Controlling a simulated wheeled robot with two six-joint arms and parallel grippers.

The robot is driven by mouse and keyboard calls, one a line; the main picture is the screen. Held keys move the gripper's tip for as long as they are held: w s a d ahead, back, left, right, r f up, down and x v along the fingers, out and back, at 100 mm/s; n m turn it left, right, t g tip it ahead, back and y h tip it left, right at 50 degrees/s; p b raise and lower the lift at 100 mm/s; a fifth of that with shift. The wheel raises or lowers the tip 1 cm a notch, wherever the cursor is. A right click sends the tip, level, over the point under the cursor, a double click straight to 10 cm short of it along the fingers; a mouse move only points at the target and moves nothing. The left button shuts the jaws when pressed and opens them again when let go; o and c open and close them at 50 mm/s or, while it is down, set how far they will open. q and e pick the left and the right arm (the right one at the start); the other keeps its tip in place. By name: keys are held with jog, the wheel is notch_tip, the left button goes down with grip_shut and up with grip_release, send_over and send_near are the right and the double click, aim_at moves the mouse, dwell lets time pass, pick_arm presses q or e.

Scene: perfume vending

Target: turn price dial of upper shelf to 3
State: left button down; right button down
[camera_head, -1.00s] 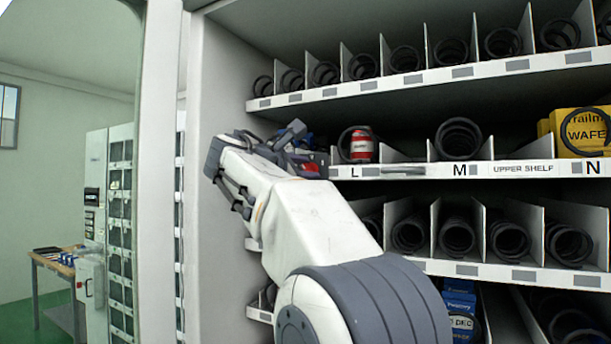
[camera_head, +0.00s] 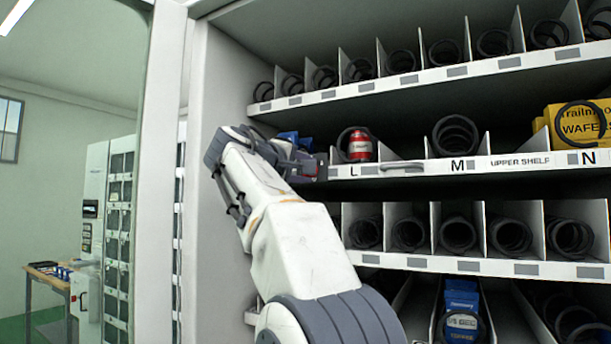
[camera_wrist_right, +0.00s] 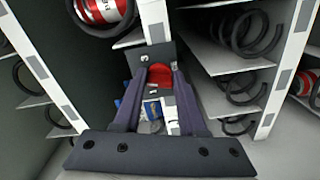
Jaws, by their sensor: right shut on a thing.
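The upper shelf (camera_head: 435,171) carries an "UPPER SHELF" label and the letters L, M and N on its front rail. My right gripper (camera_head: 303,165) is at the left end of this shelf, left of the letter L; its fingers are mostly hidden from the head. In the right wrist view its two dark fingers (camera_wrist_right: 160,78) close on a red dial (camera_wrist_right: 161,74) set in a dark plate. A small white mark like a digit shows below the dial, but I cannot read the dial's setting. My left gripper is not in view.
A red and white can (camera_head: 361,146) stands in slot L, close right of the gripper. A yellow wafer box (camera_head: 583,126) is in slot N. Rows of black coils fill the shelves above and below. The cabinet side wall (camera_head: 222,95) is close left.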

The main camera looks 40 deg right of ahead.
jog(key=shift+w+f+m+b, duration=0.1)
jog(key=shift+m+b, duration=0.4)
jog(key=shift+m, duration=1.65)
jog(key=shift+f+m+b, duration=0.1)
jog(key=shift+m+b, duration=0.4)
jog(key=shift+m, duration=1.65)
jog(key=shift+c, duration=2.4)
grip_release()
jog(key=shift+a, duration=0.1)
